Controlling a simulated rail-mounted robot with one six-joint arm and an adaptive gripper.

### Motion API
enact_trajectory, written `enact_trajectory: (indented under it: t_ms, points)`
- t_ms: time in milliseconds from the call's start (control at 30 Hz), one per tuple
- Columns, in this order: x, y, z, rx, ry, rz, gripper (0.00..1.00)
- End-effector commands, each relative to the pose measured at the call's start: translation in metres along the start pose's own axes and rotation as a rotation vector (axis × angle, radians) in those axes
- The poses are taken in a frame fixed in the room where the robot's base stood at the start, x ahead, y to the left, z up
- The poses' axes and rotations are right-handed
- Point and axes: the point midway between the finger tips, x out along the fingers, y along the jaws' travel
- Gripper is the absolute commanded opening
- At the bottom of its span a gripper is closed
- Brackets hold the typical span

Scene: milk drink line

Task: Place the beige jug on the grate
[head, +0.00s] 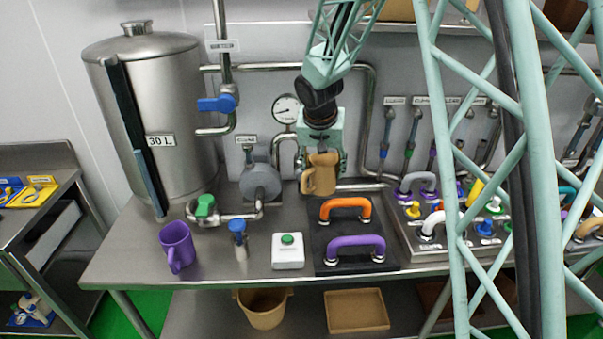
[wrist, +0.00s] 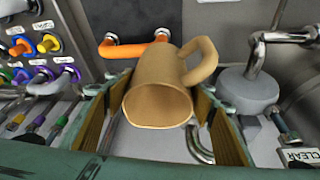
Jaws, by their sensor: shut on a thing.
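The beige jug (head: 319,175) is in my gripper (head: 322,157), held above the back of the steel table. In the wrist view the jug (wrist: 160,88) sits between the two finger pads of my gripper (wrist: 163,112). Its round end faces the camera and its handle is at the upper right. In the head view the handle is on the left. I cannot clearly pick out a grate. A dark square panel (head: 325,239) with an orange handle (head: 345,205) and a purple handle (head: 355,245) lies in front of and below the jug.
A purple jug (head: 177,246) stands at the table's left front. A white box with a green button (head: 288,251) stands left of the dark panel. Pipes and a gauge (head: 287,109) are close behind my gripper. A large steel tank (head: 150,110) is at left; a tray of fittings is at right.

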Motion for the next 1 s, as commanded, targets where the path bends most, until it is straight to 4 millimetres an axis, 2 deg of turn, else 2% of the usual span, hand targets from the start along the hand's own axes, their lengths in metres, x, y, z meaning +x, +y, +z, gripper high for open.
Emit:
enact_trajectory:
  t_ms: [33, 200, 400, 600, 1000]
  points:
    - [0.004, 0.015, 0.0, 0.014, 0.002, 0.006, 0.38]
    - [0.009, 0.059, 0.002, 0.054, 0.006, 0.025, 0.38]
    - [0.01, 0.094, 0.004, 0.086, 0.009, 0.041, 0.38]
    - [0.011, 0.107, 0.005, 0.097, 0.01, 0.047, 0.38]
    - [0.01, 0.107, 0.005, 0.097, 0.011, 0.047, 0.38]
